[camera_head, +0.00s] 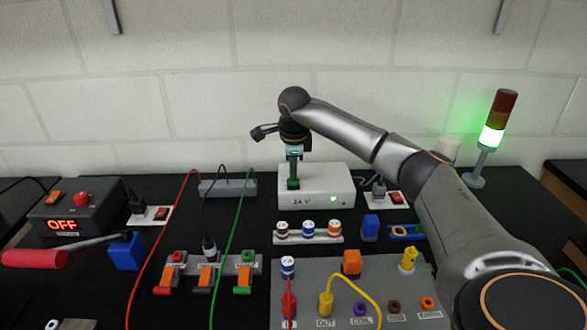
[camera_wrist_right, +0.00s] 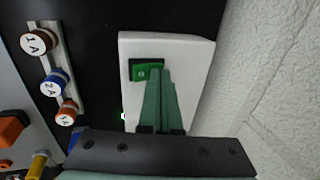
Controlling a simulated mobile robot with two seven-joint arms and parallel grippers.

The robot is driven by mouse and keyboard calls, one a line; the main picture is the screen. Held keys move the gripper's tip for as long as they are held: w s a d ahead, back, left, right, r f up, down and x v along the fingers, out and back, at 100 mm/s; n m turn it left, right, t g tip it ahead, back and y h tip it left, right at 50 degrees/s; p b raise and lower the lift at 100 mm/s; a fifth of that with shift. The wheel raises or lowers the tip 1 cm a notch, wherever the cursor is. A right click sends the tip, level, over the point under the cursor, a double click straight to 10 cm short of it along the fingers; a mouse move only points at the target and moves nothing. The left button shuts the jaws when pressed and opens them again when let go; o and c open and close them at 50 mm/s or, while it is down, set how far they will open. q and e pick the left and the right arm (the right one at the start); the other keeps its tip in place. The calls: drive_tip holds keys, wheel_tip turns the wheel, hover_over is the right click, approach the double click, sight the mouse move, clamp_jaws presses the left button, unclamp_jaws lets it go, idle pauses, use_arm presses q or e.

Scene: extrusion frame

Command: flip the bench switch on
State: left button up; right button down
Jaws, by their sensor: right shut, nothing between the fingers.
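A white box (camera_head: 318,188) with a printed label stands at the back middle of the black bench. In the right wrist view, the top of the white box (camera_wrist_right: 190,60) carries a green switch (camera_wrist_right: 140,66) with a small mark on it. My right gripper (camera_head: 293,184) is shut and empty, pointing down at the box top. Its green fingertips (camera_wrist_right: 158,74) overlap the right part of the switch in the wrist view. I cannot tell whether they touch it. The fingers hide part of the switch. My left gripper is out of view.
A dark control box (camera_head: 75,218) at the left shows a red OFF. Red switches on white plates stand at left (camera_head: 160,213) and right (camera_head: 397,197). Labelled round parts (camera_head: 308,233) sit just in front of the white box. A stack light (camera_head: 492,137) glows green.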

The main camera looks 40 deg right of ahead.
sight(294, 185)
drive_tip(key=shift+s+a, duration=0.1)
drive_tip(key=shift+s+a, duration=0.45)
drive_tip(key=shift+s, duration=0.05)
drive_tip(key=shift+r+p, duration=0.55)
drive_tip(key=shift+p, duration=0.15)
drive_tip(key=p+v, duration=0.3)
drive_tip(key=shift+s+r+p, duration=0.1)
drive_tip(key=shift+r+p, duration=0.2)
drive_tip(key=shift+r, duration=0.1)
drive_tip(key=b+v, duration=0.1)
drive_tip(key=v, duration=0.8)
drive_tip(key=shift+s+a+b, duration=0.15)
drive_tip(key=shift+b, duration=0.2)
